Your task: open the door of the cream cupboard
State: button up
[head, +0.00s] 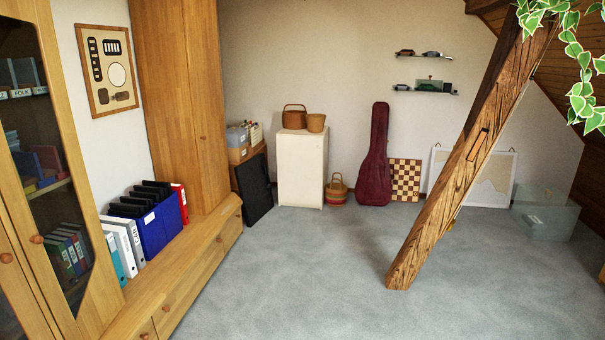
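The cream cupboard (302,170) stands against the back wall, left of the picture's middle. It is a low, plain pale box. Its door looks shut, and I cannot make out a handle or a door edge at this distance. A brown lidded basket (294,117) and a smaller basket (316,123) stand on its top. My gripper is not in the head view.
Grey carpet lies clear before the cupboard. A slanted timber brace (455,185) stands right of middle. A striped basket (336,190) and dark red guitar case (377,160) are right of the cupboard; a black panel (254,190) leans left. A wooden bench (195,255) runs along the left.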

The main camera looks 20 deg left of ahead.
aim_at(300, 158)
jog(key=u, duration=0.5)
jog(key=i, duration=6.6)
jog(key=u, duration=1.55)
